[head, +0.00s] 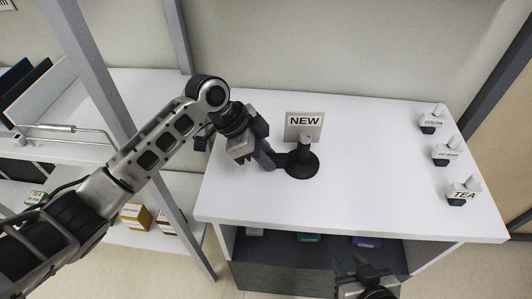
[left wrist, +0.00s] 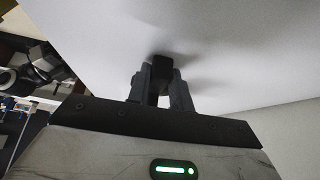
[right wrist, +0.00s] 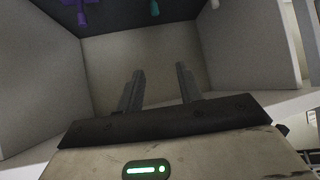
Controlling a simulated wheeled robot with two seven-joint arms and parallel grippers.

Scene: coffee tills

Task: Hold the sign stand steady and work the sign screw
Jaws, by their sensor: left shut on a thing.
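The sign stand (head: 302,168) stands on the white counter, with a round black base and a short upright post that has a grey top (head: 305,140). A white NEW sign (head: 304,121) shows behind the post. I cannot make out the sign screw clearly. My left gripper (head: 271,160) is shut on a dark part (left wrist: 162,66) at the left side of the stand; its fingers lie along both sides of that part in the left wrist view. My right gripper (head: 358,268) is open and empty, low in front of the counter, apart from the stand; its spread fingers show in the right wrist view (right wrist: 158,88).
Small labelled holders, COCOA (head: 430,124), a middle one (head: 445,155) and TEA (head: 463,192), line the counter's right side. The white counter (head: 380,190) is clear between them and the stand. The counter's front edge and an open shelf below lie near my right gripper.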

